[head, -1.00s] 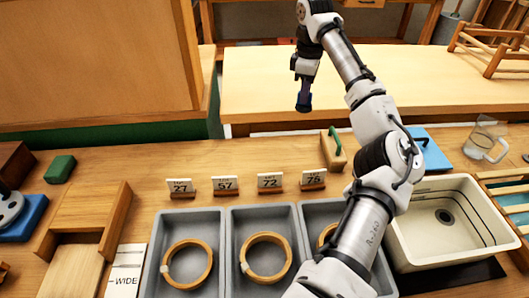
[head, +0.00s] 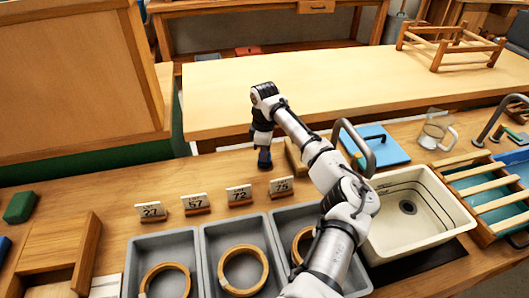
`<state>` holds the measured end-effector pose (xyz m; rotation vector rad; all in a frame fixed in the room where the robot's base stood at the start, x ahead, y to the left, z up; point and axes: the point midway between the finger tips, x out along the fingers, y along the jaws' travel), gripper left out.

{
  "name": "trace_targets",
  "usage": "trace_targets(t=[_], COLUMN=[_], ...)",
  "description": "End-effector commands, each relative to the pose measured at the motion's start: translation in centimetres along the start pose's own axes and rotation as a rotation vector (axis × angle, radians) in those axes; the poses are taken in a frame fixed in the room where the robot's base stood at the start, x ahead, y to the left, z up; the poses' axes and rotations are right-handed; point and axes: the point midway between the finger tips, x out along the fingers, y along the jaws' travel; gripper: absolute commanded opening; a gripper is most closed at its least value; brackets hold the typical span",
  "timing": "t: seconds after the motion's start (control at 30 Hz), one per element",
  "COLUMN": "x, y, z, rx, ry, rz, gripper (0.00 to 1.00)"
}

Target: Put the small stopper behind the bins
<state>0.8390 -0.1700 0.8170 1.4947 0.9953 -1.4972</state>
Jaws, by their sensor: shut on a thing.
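My gripper (head: 264,158) points down over the wooden counter, behind the row of grey bins (head: 232,230) and their number cards. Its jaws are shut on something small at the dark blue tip. I take this to be the small stopper, but its shape is hidden at this size. The tip is low, close to the counter top; I cannot tell whether it touches. The bins stand at the front, and wooden rings (head: 243,288) lie in them. My arm covers part of the right-hand bins.
Number cards (head: 239,194) stand along the back of the bins. A wooden block (head: 293,158) is just right of my gripper. A blue board (head: 376,146), a glass mug (head: 435,130) and a white basin (head: 385,232) are farther right.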

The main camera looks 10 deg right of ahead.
Motion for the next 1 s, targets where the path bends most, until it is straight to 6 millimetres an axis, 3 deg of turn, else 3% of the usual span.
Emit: trace_targets(t=[0.1,0.37,0.4,0.57,0.87,1.0], x=[0.9,1.1,1.2,1.1,1.0,-0.2], y=[0.0,0.0,0.0,0.0,0.0,0.1], z=[0.0,0.0,0.0,0.0,0.0,-0.1], rx=[0.0,0.0,0.0,0.0,-0.001,-0.001], ry=[0.0,0.001,0.001,0.0,0.0,0.001], rz=[0.001,0.0,0.0,0.0,0.001,0.003], gripper=[0.0,0.0,0.15,0.36,0.36,0.36])
